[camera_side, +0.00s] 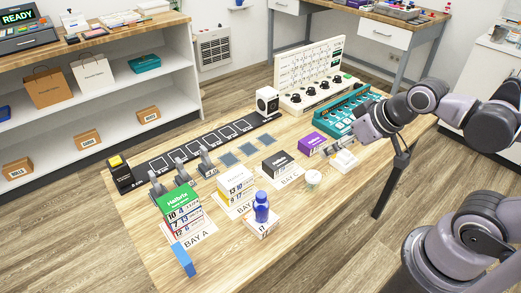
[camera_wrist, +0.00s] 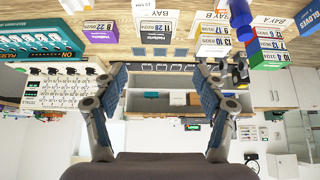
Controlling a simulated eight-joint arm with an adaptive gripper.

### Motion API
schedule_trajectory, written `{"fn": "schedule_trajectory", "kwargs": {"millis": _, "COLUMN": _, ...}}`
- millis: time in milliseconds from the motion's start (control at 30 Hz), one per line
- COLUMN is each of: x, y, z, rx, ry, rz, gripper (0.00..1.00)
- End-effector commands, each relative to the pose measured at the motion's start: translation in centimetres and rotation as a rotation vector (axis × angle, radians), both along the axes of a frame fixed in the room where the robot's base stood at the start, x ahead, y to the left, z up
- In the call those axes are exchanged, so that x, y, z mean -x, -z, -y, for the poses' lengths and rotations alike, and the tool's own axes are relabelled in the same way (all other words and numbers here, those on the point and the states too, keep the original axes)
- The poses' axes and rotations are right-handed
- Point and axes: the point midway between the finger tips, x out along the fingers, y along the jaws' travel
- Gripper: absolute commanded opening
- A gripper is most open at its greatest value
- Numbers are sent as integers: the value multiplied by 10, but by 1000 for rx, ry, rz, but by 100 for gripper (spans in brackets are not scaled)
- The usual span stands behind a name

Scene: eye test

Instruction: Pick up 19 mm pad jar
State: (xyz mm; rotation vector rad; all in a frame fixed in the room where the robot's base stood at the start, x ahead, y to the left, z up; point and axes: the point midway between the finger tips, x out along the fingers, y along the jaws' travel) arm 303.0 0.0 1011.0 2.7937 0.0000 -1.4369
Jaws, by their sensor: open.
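A small round pale jar with a whitish lid (camera_side: 313,178) stands upright on the wooden table, right of the BAY C card. It looks like the pad jar, but its label is too small to read. My gripper (camera_side: 338,147) is above the right part of the table, up and to the right of the jar and apart from it. In the wrist view my gripper (camera_wrist: 162,78) has its two fingers wide apart with nothing between them. I cannot make out the jar in the wrist view.
A white block (camera_side: 343,162) stands right of the jar. A purple box (camera_side: 312,143), a black box (camera_side: 276,163) and a blue bottle (camera_side: 261,207) on a white box are nearby. A teal tray (camera_side: 352,112) and a white dial panel (camera_side: 310,84) stand behind.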

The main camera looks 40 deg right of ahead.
Motion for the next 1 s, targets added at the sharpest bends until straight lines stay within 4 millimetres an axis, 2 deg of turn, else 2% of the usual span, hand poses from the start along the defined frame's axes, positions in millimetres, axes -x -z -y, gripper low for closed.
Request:
{"fn": "schedule_trajectory", "kwargs": {"millis": 233, "x": 0, "y": 0, "z": 0, "rx": -5, "ry": 7, "rz": -3, "gripper": 72}}
{"fn": "schedule_trajectory", "kwargs": {"millis": 367, "x": -5, "y": 1, "z": 1, "rx": -51, "ry": 80, "rz": -34, "gripper": 72}}
{"fn": "schedule_trajectory", "kwargs": {"millis": 667, "x": -33, "y": 14, "z": 5, "rx": -284, "ry": 570, "rz": -206, "gripper": 72}}
{"fn": "schedule_trajectory", "kwargs": {"millis": 1000, "x": -65, "y": 52, "z": 11, "rx": -450, "ry": 1252, "rz": -342, "gripper": 72}}
